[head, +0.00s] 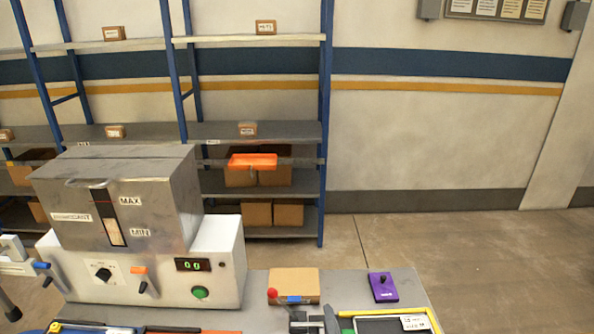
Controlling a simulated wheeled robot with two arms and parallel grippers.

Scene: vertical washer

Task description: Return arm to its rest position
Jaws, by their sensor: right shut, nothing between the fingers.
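My right gripper (311,320) shows only in part at the bottom edge of the head view, low over the bench among small items. It is shut and holds nothing. The rest of my right arm is cut off by the frame. The vertical washer (140,270) stands on the left, with a closed grey metal lid box (150,190) on top.
The grey bench (375,278) carries a cardboard box (294,281), a purple device (383,288) and a yellow-edged tray (432,321). A red ball knob (272,293) is near the gripper. Blue shelving (325,120) stands behind. The floor (480,260) at right is clear.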

